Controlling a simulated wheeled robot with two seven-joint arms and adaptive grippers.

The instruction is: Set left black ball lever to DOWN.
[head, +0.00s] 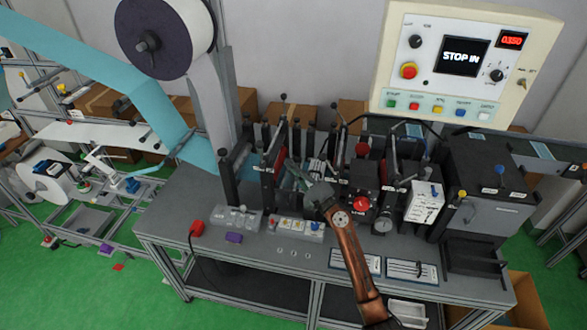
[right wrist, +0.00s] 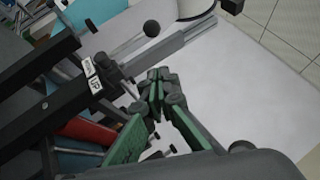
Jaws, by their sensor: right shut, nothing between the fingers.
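In the right wrist view a black ball (right wrist: 151,28) sits on the end of a thin rod beside a black frame bar. A label reading "UP" (right wrist: 95,84) is on that bar. My right gripper (right wrist: 157,78) has green fingers that are shut and empty; in the picture it is below the ball, apart from it. In the head view my right gripper (head: 289,168) is among the black posts at the left of the machine. A small black ball (head: 283,97) shows above these posts; I cannot tell if it is the same ball. My left gripper is not in view.
Black posts and a red plate (head: 268,165) crowd around the gripper. A blue web (head: 130,92) and a large roll (head: 160,35) are on the left. A control panel (head: 462,62) reading "STOP IN" hangs at the upper right.

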